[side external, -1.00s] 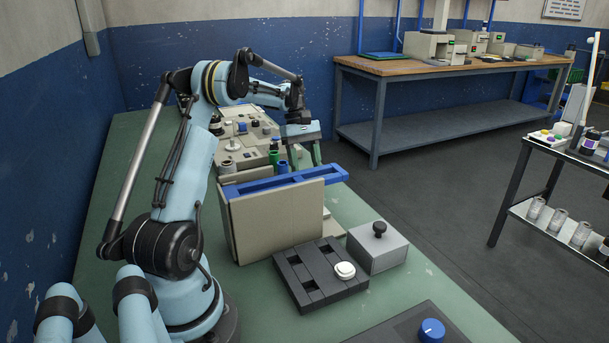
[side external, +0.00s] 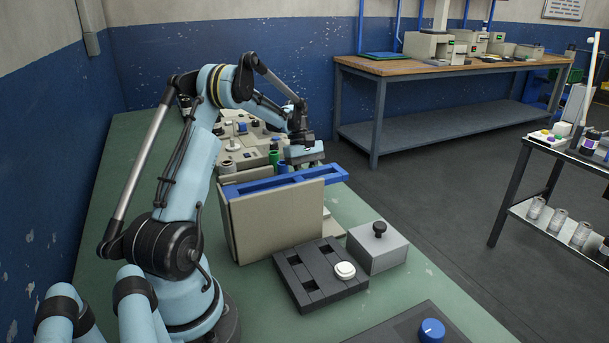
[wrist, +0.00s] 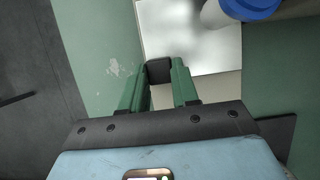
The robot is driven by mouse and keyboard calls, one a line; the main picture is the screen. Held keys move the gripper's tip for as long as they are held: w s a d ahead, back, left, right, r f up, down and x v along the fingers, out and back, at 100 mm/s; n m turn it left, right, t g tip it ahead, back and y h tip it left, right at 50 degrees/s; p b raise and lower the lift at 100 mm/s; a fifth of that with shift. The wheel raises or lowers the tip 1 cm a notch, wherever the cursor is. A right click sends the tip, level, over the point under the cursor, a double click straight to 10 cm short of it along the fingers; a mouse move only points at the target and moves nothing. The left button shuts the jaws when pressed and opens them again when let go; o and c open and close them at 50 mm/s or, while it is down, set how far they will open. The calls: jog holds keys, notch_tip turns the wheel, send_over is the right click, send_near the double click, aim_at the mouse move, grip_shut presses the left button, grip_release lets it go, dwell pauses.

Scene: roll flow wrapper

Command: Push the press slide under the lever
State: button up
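The block fills the gap at the fingertips, at the edge of a shiny pale plate (wrist: 185,38). I cannot tell whether the fingers press on it, or whether it is the press slide. I cannot make out the lever. In the side view the fingertips are hidden.
A white cylinder with a blue top (wrist: 248,8) stands close ahead in the wrist view. The beige box with a blue frame (side external: 275,218) blocks the near side. A black slotted tray (side external: 305,285) and a grey box with a black knob (side external: 378,250) stand nearer on the green bench.

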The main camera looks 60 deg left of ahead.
aim_at(319, 208)
grip_shut()
jog(key=shift+d, duration=2.2)
jog(key=o, duration=0.7)
grip_release()
jog(key=shift+a, duration=0.1)
jog(key=v, duration=1.2)
jog(key=shift+r, duration=0.1)
